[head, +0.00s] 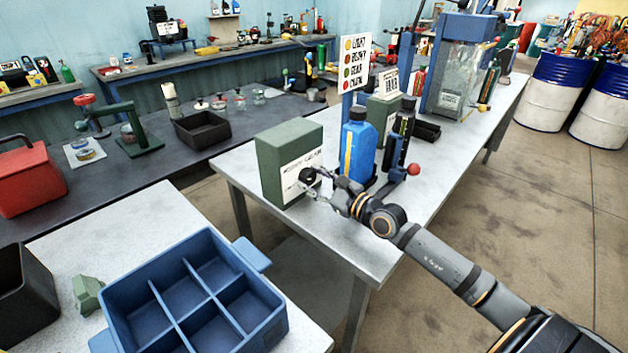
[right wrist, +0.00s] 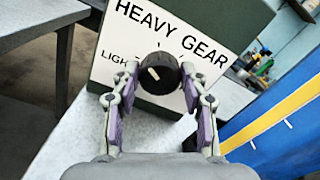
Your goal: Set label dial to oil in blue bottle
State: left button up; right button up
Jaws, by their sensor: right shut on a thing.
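The label dial (right wrist: 166,80) is a round black knob with a cream mark left of its middle. It sits on the white face of a green box (head: 280,155). The words HEAVY and GEAR show above the knob and LIGHT to its left; other lettering is hidden. My right gripper (head: 313,186) is shut on the knob, one finger on each side, as the right wrist view (right wrist: 160,76) shows. The blue bottle (head: 358,148) with a yellow stripe stands upright just right of the box. My left gripper is not in view.
A sign (head: 356,62) lists LIGHT, HEAVY, GEAR and CHAIN with coloured dots. A dark bottle (head: 401,130) and a red-knobbed lever (head: 413,169) stand right of the blue bottle. An empty blue divided crate (head: 125,318) is on the near table.

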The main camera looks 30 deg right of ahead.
aim_at(302, 141)
jog(key=n, duration=0.5)
jog(key=shift+f+n+b, duration=0.15)
jog(key=shift+n+b, duration=0.15)
jog(key=shift+b, duration=0.1)
dwell(0.4)
jog(key=o, duration=1.1)
jog(key=shift+o, duration=0.2)
jog(key=shift+n, duration=0.3)
notch_tip(302, 141, up, 9)
jog(key=shift+s+d+r, duration=0.1)
jog(key=shift+r, duration=0.5)
